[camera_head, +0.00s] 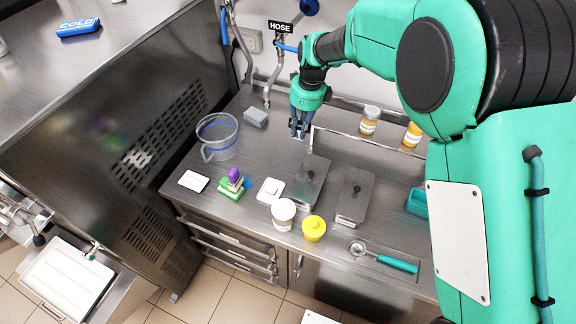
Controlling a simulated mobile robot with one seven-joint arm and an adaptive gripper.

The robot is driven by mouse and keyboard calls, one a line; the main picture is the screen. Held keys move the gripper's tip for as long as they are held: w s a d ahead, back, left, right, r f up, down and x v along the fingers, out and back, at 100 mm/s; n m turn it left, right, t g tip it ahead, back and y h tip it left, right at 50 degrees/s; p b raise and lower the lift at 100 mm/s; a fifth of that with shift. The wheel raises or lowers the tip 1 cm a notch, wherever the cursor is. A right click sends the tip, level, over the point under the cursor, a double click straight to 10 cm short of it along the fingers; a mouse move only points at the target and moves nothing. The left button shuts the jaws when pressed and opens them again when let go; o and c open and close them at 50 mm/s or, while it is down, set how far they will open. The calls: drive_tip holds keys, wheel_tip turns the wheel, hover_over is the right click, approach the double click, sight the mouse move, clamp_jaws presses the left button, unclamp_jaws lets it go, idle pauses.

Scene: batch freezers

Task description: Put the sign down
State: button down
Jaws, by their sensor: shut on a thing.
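My gripper (299,127) points down over the back of the steel counter, left of the raised shelf. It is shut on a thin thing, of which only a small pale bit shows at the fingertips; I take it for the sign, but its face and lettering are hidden. I cannot tell whether it touches the counter. A white card (193,181) with faint print lies flat at the counter's left front. A blue block marked COLD (78,27) lies on the steel top at upper left. A black HOSE label (280,27) is on the wall.
A clear jug (217,136), grey block (255,117), stacked sponges (233,185), white scale (270,191), white jar (283,214), yellow jar (314,228) and green-handled scoop (383,257) stand on the counter. Steel lids (354,197) lie mid-counter. The raised shelf (375,140) holds jars.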

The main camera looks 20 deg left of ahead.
drive_tip(key=s+a+r, duration=0.1)
drive_tip(key=a, duration=0.1)
drive_tip(key=s+a+r, duration=0.1)
drive_tip(key=shift+s+a+r, duration=0.3)
drive_tip(key=shift+a+r, duration=0.05)
wheel_tip(320, 180, down, 13)
drive_tip(key=shift+r+b, duration=0.1)
drive_tip(key=shift+b, duration=0.95)
drive_tip(key=shift+f+b, duration=0.4)
drive_tip(key=shift+f, duration=2.2)
drive_tip(key=shift+f, duration=0.1)
drive_tip(key=c, duration=1.7)
unclamp_jaws()
